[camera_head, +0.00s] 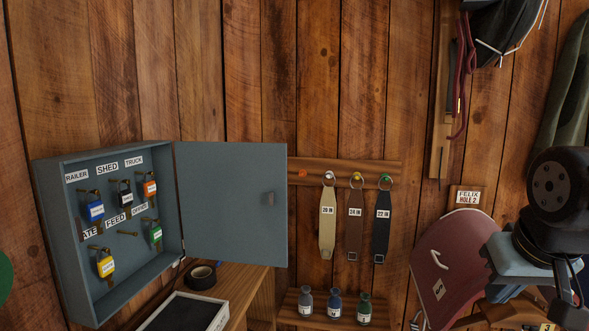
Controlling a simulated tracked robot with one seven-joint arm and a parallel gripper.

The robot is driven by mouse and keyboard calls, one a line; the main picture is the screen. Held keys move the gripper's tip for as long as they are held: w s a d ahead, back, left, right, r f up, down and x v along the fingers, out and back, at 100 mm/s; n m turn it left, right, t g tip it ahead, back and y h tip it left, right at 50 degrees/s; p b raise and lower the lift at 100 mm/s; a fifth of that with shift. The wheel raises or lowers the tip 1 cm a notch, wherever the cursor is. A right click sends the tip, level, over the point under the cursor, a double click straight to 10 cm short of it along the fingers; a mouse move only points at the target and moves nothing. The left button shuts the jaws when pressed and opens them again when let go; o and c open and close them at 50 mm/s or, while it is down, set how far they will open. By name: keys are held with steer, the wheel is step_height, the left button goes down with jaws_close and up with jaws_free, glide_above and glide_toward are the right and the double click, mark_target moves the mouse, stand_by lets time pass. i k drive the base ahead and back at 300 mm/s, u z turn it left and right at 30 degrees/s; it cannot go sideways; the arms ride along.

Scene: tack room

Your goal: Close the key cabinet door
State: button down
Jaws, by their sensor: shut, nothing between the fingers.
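The key cabinet (50,235) is a grey-blue box on the plank wall at the left. Its door (230,200) stands wide open, swung out to the right from the cabinet's right edge. Inside, several tagged keys hang on brass hooks: blue (96,210), black (125,197), orange (150,188), green (155,233) and yellow (105,265). Part of my arm shows at the far right, well apart from the door. I cannot make out my gripper's fingers.
Three straps (328,220) hang from a wooden peg rail (395,170) right of the door. Small bottles (335,303) stand on a shelf below. A tape roll (201,276) and a black-topped tray (185,312) lie under the door. A maroon saddle-like item (447,260) is near my arm.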

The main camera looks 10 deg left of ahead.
mark_target(225, 188)
steer(key=u, duration=0.35)
steer(key=i, duration=1.1)
steer(key=u, duration=0.65)
steer(key=k, duration=0.75)
steer(key=u, duration=0.15)
steer(key=i, duration=0.85)
steer(key=z, duration=0.05)
